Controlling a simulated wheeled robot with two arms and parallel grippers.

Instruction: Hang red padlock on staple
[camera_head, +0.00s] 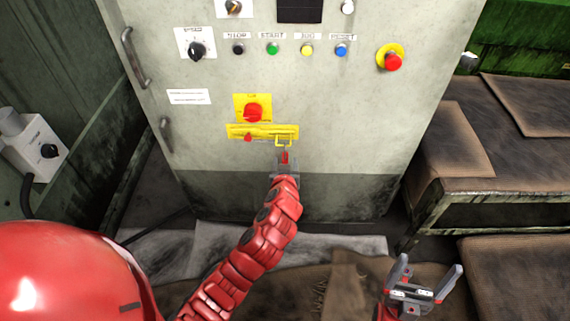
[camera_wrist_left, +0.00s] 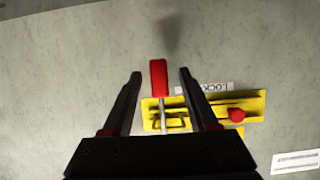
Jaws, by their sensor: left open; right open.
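The red padlock (camera_wrist_left: 158,77) shows in the left wrist view with its grey shackle reaching the yellow staple (camera_wrist_left: 168,122). It appears to hang there, body below the staple (camera_head: 284,141) in the head view; whether the shackle is closed cannot be told. My left gripper (camera_head: 287,160) is open, one finger on each side of the padlock, with a visible gap to both. In the head view the gripper partly hides the padlock (camera_head: 285,156). My right gripper (camera_head: 431,263) is open and empty, low at the right, away from the cabinet.
The staple sits on a yellow bar (camera_head: 240,131) with a small red knob, under a red switch (camera_head: 253,112) on the grey cabinet (camera_head: 340,120). Buttons and a red emergency stop (camera_head: 392,62) are above. A cloth-covered bench (camera_head: 470,175) stands at the right.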

